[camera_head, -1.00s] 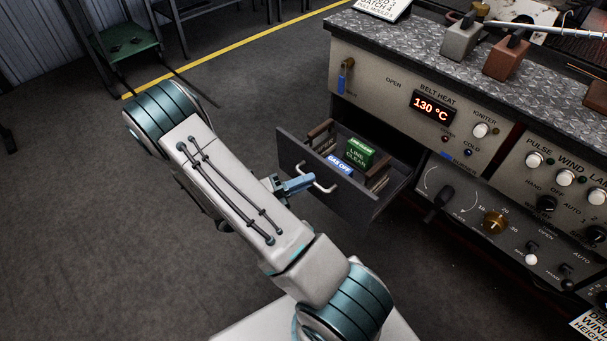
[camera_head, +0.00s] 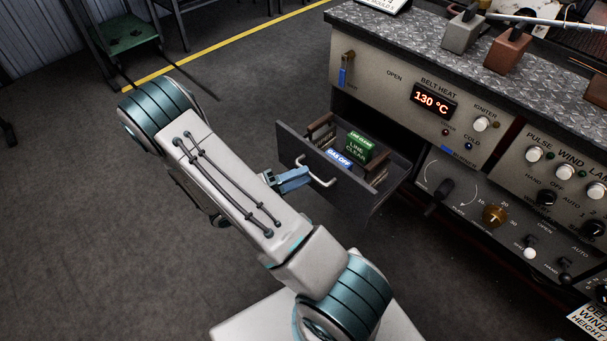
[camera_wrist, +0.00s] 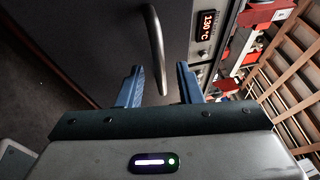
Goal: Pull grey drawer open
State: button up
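The grey drawer (camera_head: 330,195) stands pulled out from under the bench, its inside showing in the head view. It holds a green "LINE CLEAR" block (camera_head: 357,148) and a "GAS OFF" label (camera_head: 339,159). Its pale bar handle (camera_head: 318,172) is on the front face and shows also in the wrist view (camera_wrist: 155,45). My gripper (camera_head: 306,178) is at the handle's left side. In the wrist view my gripper (camera_wrist: 160,75) is open, its two blue fingers apart, with the handle's lower end between them and a gap to each finger. The fingers' far sides are hidden in the head view.
The bench panel with a 130 °C display (camera_head: 433,99) and knobs is above and right of the drawer. A black lever (camera_head: 438,196) stands close to the drawer's right side. The floor left of the drawer is clear; a green stool (camera_head: 125,38) stands far back.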

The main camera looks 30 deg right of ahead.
jog(key=p+v, duration=0.1)
jog(key=v, duration=1.1)
jog(key=shift+a, duration=0.25)
jog(key=s+r+m+t+y+p, duration=0.2)
jog(key=r+m+y+p, duration=0.4)
jog(key=r+m, duration=0.5)
jog(key=s+r+m+t+y+p, duration=0.2)
jog(key=s+r+m+y+p, duration=0.3)
jog(key=r+m, duration=0.6)
jog(key=s+d+r+m+t+y+p, duration=0.1)
jog(key=r+m+y+p, duration=0.7)
jog(key=r, duration=1.2)
jog(key=s+m+t+p, duration=0.1)
jog(key=s+m, duration=0.1)
jog(key=m, duration=0.1)
jog(key=shift+s+r+m+y, duration=0.2)
jog(key=shift+s+m+y, duration=0.1)
jog(key=shift+s+y, duration=0.1)
